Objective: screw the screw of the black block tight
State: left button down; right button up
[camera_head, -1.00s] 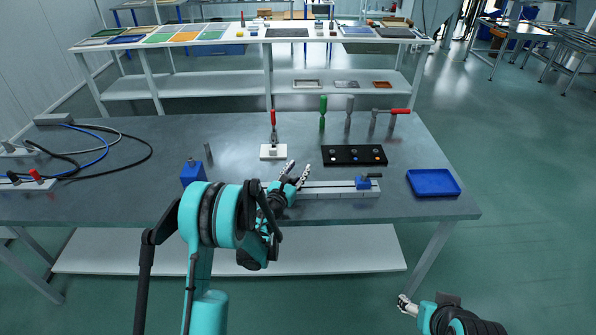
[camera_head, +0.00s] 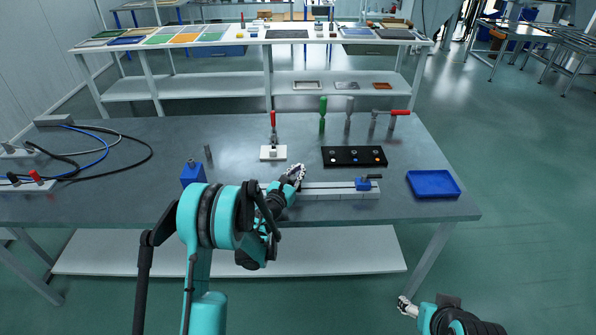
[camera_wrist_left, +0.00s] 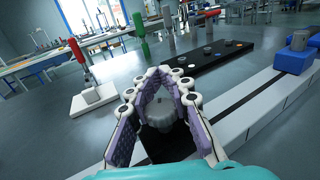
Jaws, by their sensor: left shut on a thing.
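The black block (camera_wrist_left: 166,145) is below my left gripper in the left wrist view, at the near end of a pale rail. Its screw has a round grey knob (camera_wrist_left: 158,113) and stands between the fingers. My left gripper (camera_head: 298,172) is shut on this screw; its fingers (camera_wrist_left: 157,82) arch around the knob in the left wrist view. In the head view the gripper and arm hide the block and screw. My right gripper (camera_head: 406,306) is low at the right, off the table, and its jaw state is unclear.
The pale rail (camera_head: 325,191) carries a blue clamp (camera_head: 363,184) at its right. Behind is a black panel (camera_head: 340,157) with several knobs. A red-handled toggle clamp (camera_head: 273,150), a blue block (camera_head: 193,174) and a blue tray (camera_head: 433,183) stand around. The table's middle left is clear.

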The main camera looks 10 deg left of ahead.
pick_arm(q)
jog(key=m+h, duration=0.1)
jog(key=m+g+h, duration=0.1)
jog(key=h, duration=0.1)
jog(key=shift+s+d+h, duration=0.1)
jog(key=shift+d+h, duration=0.2)
jog(key=m+g+h, duration=0.2)
jog(key=h, duration=0.1)
jog(key=d+m+g+h, duration=0.1)
jog(key=m, duration=0.1)
jog(key=shift+s+h, duration=0.3)
jog(key=shift+h, duration=0.1)
jog(key=m+g+h, duration=0.1)
jog(key=g+h, duration=0.1)
jog(key=m+g, duration=0.1)
jog(key=shift+s+d+m+h, duration=0.3)
jog(key=shift+h, duration=0.1)
jog(key=shift+s+d+m+g+h, duration=0.1)
jog(key=shift+s+m+g+h, duration=0.1)
jog(key=shift+m+g+h, duration=0.45)
jog(key=shift+s+d+m+g+h, duration=0.15)
jog(key=shift+m+g, duration=0.35)
jog(key=shift+g, duration=0.45)
jog(key=shift+s+d+m+g+h, duration=0.1)
jog(key=shift+s+m+g+h, duration=0.1)
jog(key=shift+m+g+h, duration=0.45)
jog(key=shift+g, duration=0.25)
jog(key=c, duration=1.4)
grip_release()
